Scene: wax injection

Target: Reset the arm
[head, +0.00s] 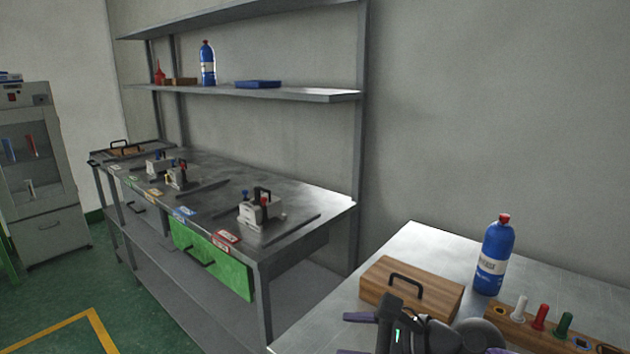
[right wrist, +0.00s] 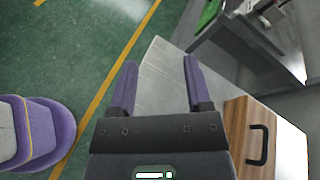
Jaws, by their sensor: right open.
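My right gripper (head: 356,335) is at the bottom of the head view, over the near left part of the right-hand table. Its two purple fingers point left. In the right wrist view, my right gripper (right wrist: 160,66) has its fingers wide apart, with nothing between them but the table corner below. My left gripper is in neither view.
A wooden box with a black handle (head: 412,292) lies close beyond my right gripper on the metal table (head: 428,240). A blue bottle (head: 494,258) and a wooden rack of coloured pegs (head: 530,332) stand right. A workbench (head: 215,176) is farther left, with green floor before it.

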